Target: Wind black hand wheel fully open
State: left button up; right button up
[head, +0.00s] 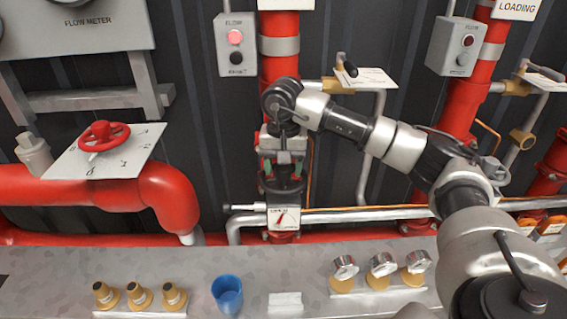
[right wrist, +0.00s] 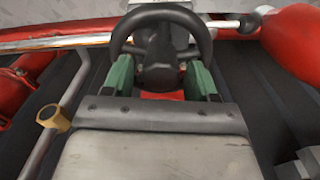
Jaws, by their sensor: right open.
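The black hand wheel (head: 284,192) sits on the red vertical pipe in the middle of the head view, above a small white gauge plate with a red pointer (head: 285,218). In the right wrist view the wheel's dark rim (right wrist: 206,38) arches at the top, with its hub below. My right gripper (head: 283,170) reaches the wheel from above. Its green-padded fingers (right wrist: 161,76) are apart, one on each side of the hub, by the near part of the rim. I cannot tell whether they touch it. The near rim is partly hidden. My left gripper is not in view.
A red hand wheel (head: 104,136) sits on a white plate at left. A grey ledge (head: 250,265) below carries brass fittings (head: 138,296), a blue cup (head: 227,294) and capped fittings (head: 381,268). A silver horizontal pipe (head: 350,214) runs beside the black wheel.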

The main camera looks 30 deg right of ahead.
jog(key=m, duration=0.6)
jog(key=shift+p, duration=0.35)
jog(key=m, duration=0.5)
jog(key=shift+m+p, duration=0.3)
jog(key=shift+p, duration=0.05)
grip_shut()
jog(key=n+b, duration=0.1)
jog(key=n, duration=0.2)
jog(key=shift+f, duration=0.1)
jog(key=n, duration=0.4)
jog(key=shift+n, duration=0.6)
